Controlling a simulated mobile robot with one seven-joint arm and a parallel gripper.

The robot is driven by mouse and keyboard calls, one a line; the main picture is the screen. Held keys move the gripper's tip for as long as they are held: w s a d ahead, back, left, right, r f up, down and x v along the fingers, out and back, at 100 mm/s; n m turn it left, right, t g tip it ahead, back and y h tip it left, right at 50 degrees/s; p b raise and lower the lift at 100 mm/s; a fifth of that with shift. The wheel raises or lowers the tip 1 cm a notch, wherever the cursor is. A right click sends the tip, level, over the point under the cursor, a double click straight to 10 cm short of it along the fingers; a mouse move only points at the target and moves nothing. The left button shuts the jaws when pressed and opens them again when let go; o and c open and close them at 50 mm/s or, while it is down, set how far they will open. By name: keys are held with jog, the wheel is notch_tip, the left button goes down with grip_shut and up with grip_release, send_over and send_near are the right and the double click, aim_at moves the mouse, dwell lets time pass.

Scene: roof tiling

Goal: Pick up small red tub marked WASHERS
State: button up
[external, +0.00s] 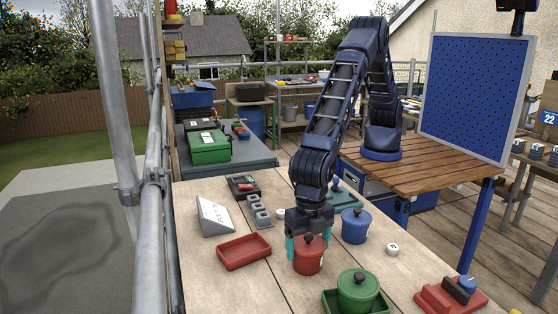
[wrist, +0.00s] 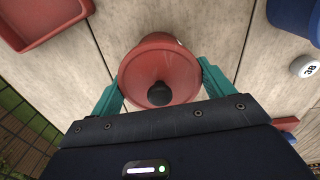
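The small red tub (external: 308,258) stands upright on the wooden table, with a red lid and a dark round knob. No marking on it is readable. It also shows from above in the wrist view (wrist: 158,72). My gripper (external: 304,244) is low over the tub, its teal fingers on either side of it. In the wrist view my gripper (wrist: 160,88) is open, with one finger left and one right of the tub. The left finger looks close to the tub's side; whether either finger touches it I cannot tell.
A red tray (external: 243,251) lies left of the tub, and a blue lidded tub (external: 355,226) stands behind right. A green lidded tub (external: 357,291) sits in a green tray (external: 329,300) at front right. A white marked disc (external: 392,249) lies to the right.

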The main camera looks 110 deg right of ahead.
jog(key=c, duration=0.3)
jog(key=shift+r, duration=0.1)
